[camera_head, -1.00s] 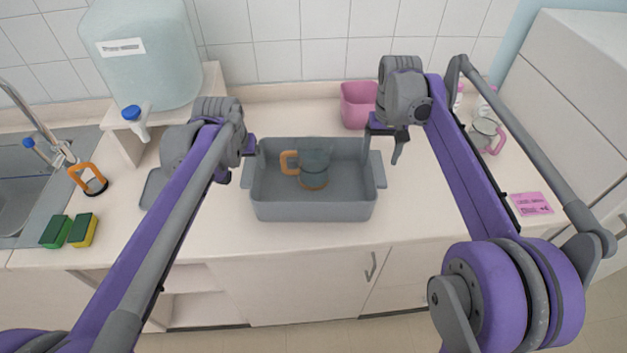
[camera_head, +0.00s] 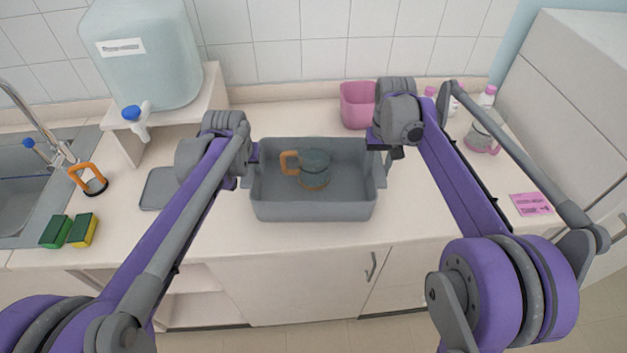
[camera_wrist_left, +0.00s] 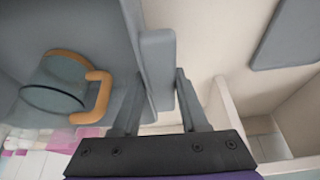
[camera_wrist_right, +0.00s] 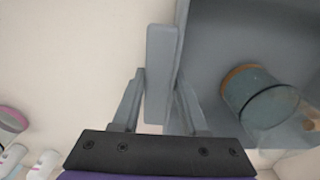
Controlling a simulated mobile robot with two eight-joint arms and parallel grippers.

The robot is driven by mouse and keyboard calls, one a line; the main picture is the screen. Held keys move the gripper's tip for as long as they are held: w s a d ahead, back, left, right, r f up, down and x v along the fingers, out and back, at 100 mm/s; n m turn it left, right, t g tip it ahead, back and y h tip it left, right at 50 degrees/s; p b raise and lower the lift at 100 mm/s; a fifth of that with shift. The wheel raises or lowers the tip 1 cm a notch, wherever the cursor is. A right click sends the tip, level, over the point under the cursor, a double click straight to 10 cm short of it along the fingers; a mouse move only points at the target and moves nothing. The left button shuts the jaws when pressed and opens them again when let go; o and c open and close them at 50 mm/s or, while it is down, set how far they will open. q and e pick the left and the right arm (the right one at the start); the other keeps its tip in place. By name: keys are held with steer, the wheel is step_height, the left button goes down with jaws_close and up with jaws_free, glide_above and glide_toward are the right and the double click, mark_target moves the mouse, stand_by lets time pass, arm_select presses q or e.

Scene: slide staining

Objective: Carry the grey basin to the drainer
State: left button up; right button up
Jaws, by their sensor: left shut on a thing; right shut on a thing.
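The grey basin (camera_head: 315,211) stands upright on the counter, with a glass jug with an orange handle (camera_head: 313,170) inside it. My left gripper (camera_wrist_left: 156,82) is shut on the basin's left handle (camera_wrist_left: 157,60). My right gripper (camera_wrist_right: 161,82) is shut on the basin's right handle (camera_wrist_right: 160,50). In the head view both grippers are largely hidden by their own wrists. A flat grey tray or mat (camera_head: 157,189) lies left of the basin, partly behind my left arm; I cannot tell for sure that it is the drainer.
A water tank (camera_head: 145,60) with a blue tap stands on a raised shelf (camera_head: 215,92) at the back left. Two sponges (camera_head: 70,231) and an orange-handled item (camera_head: 90,182) lie near the sink (camera_head: 18,205). A pink container (camera_head: 357,105) is behind the basin. A pink card (camera_head: 531,204) lies right.

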arm_select(q)
jaws_close()
arm_select(e)
jaws_close()
arm_select(q)
steer(key=shift+r, duration=0.1)
arm_select(e)
steer(key=shift+r, duration=0.1)
